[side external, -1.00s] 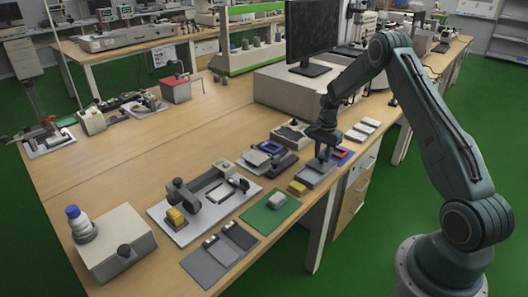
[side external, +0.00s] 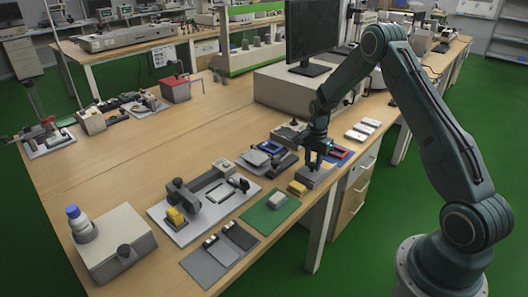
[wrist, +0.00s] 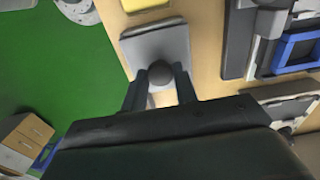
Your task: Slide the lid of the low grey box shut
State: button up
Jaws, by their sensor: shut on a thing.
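The low grey box (side external: 311,178) sits near the bench's right edge. My gripper (side external: 316,163) points down over it. In the wrist view, the flat grey lid (wrist: 157,42) lies ahead of my gripper (wrist: 162,88). A round dark knob (wrist: 160,75) stands between the two fingers, and they are shut on it. The near part of the box is hidden behind my gripper in the wrist view, so I cannot tell how much of the opening the lid covers.
A yellow block (side external: 297,188) lies just in front of the box. A blue-framed fixture (side external: 271,147) stands to the left. A blue and red tray (side external: 340,154) and several white pieces (side external: 362,130) lie behind and to the right. The bench edge is close on the right.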

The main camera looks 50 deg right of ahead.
aim_at(311, 166)
jog(key=shift+a, duration=0.7)
jog(key=o, duration=0.5)
jog(key=shift+d, duration=0.1)
jog(key=shift+r, duration=0.1)
jog(key=shift+r, duration=2.45)
